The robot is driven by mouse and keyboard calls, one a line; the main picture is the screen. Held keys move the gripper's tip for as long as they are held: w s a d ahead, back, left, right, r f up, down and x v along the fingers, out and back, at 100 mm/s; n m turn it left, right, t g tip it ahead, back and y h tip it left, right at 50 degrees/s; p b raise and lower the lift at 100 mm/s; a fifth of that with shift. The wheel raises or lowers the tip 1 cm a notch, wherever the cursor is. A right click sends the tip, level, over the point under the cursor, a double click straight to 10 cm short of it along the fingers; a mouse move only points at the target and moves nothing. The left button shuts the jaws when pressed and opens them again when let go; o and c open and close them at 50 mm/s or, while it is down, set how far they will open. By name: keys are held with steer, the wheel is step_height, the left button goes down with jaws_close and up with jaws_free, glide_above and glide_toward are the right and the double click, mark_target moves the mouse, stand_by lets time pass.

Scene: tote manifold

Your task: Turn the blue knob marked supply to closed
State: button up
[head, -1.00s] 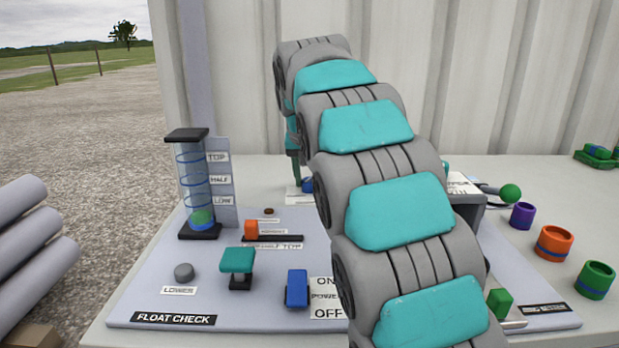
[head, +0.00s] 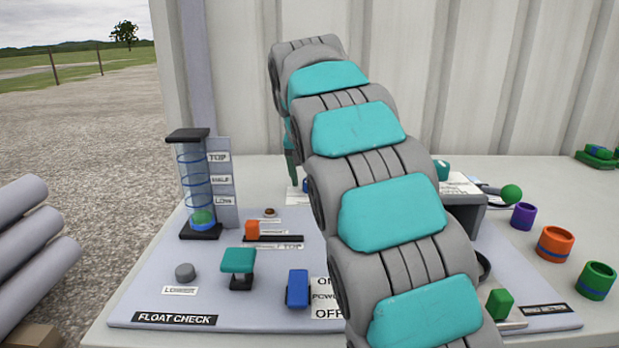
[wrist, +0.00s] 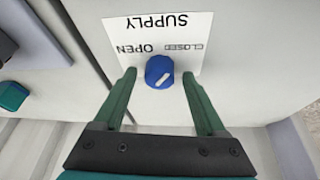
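The blue supply knob (wrist: 160,72) shows in the wrist view with a white mark on its face, slanting toward the upper right. Its white card (wrist: 165,38) reads SUPPLY upside down, with OPEN on the left and CLOSED on the right. My gripper (wrist: 159,75) is open, with one green finger on each side of the knob and visible gaps between. I cannot tell how far the fingertips are above the panel. In the head view a green finger (head: 292,166) points down near the card, and my arm hides most of the knob.
A float tube (head: 197,185), a teal-topped post (head: 238,262), a blue power switch (head: 298,288) and an orange slider (head: 252,229) stand on the grey panel. A grey box (head: 467,212) is right of my arm. Purple, orange and green cups (head: 596,281) line the right.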

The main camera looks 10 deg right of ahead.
steer(key=v, duration=0.7)
steer(key=shift+r, duration=0.4)
steer(key=shift+s, duration=0.1)
steer(key=shift+s, duration=0.1)
